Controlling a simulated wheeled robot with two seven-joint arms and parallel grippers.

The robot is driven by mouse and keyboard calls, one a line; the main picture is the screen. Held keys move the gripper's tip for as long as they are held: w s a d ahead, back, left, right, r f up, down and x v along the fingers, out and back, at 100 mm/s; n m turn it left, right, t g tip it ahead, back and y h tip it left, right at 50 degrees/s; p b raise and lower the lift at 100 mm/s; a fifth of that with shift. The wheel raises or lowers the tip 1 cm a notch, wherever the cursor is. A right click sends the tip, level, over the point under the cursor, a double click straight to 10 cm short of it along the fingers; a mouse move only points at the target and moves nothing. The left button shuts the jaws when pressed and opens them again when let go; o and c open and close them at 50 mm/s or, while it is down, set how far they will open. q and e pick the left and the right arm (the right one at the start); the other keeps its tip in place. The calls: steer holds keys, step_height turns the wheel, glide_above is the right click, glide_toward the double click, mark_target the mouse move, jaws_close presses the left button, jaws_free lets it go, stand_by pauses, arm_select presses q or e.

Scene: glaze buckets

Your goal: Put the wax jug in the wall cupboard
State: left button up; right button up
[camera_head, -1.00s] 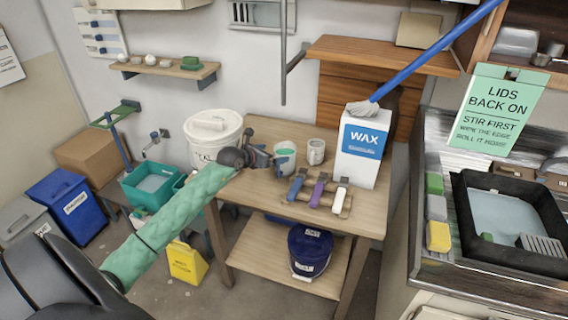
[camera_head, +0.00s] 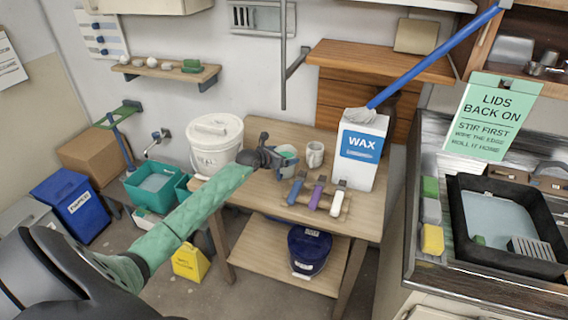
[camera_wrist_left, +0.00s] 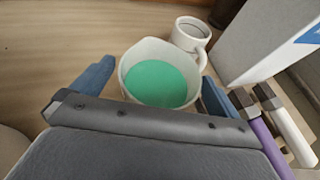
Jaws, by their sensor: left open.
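A tall white container labelled WAX (camera_head: 357,165) stands upright on the wooden table. A white cup of green liquid (camera_head: 286,152) stands left of it; it also shows in the left wrist view (camera_wrist_left: 157,82). My left gripper (camera_head: 284,164) is open at this cup. In the left wrist view my left gripper (camera_wrist_left: 155,92) has one blue finger on either side of the cup, and I cannot tell if they touch it. The underside of a wall-hung unit (camera_head: 150,4) shows at top left; I cannot tell if it is the cupboard. My right gripper is not in view.
An empty-looking mug (camera_head: 315,155) stands just behind the cup. Handled tools (camera_head: 316,194) lie in front. A lidded white bucket (camera_head: 215,146) stands left of the gripper. A sink tray (camera_head: 500,215) is at right.

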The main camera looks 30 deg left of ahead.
arm_select(q)
steer(key=shift+w+f, duration=0.15)
steer(key=shift+c, duration=0.2)
steer(key=c, duration=1.9)
steer(key=shift+r, duration=0.25)
